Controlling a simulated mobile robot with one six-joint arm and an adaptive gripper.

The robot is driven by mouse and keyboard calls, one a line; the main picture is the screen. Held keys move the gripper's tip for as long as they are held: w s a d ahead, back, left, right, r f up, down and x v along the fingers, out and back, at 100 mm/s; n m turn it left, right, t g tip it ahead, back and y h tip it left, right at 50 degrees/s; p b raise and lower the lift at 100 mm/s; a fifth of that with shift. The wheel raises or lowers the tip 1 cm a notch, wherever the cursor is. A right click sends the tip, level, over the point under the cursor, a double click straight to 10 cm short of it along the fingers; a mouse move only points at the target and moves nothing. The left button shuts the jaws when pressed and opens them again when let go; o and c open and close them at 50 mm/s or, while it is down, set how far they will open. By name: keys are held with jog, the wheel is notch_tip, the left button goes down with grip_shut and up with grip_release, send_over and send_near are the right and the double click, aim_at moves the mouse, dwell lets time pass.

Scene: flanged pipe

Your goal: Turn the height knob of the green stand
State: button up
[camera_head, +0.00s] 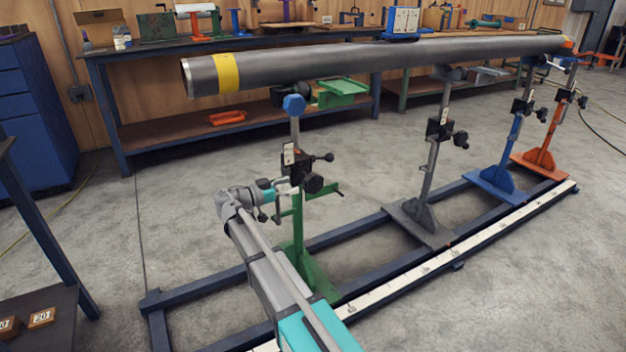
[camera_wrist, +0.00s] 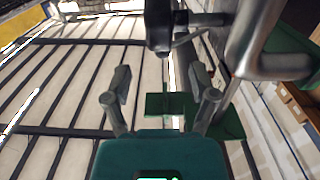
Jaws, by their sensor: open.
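The green stand (camera_head: 297,235) stands upright on the rail frame, with a grey post, a black clamp block (camera_head: 296,168) and a blue top piece (camera_head: 293,104). A round black knob (camera_head: 313,184) sits on the block's right side, and a smaller black handle (camera_head: 326,157) sticks out above it. I cannot tell which is the height knob. My gripper (camera_head: 286,188) is close to the left of the block. In the wrist view my gripper (camera_wrist: 160,76) is open, with nothing between its fingers. A dark cylindrical part (camera_wrist: 160,28) lies beyond the fingertips; green stand parts (camera_wrist: 228,122) show below.
A long grey pipe (camera_head: 330,62) runs overhead. A grey stand (camera_head: 420,212), a blue stand (camera_head: 494,181) and an orange stand (camera_head: 541,158) stand to the right. Workbenches (camera_head: 107,118) line the wall. Frame beams (camera_head: 226,337) cross the floor beneath my arm.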

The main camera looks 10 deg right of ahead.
aim_at(304, 181)
jog(key=x, duration=0.8)
grip_shut()
dwell(0.4)
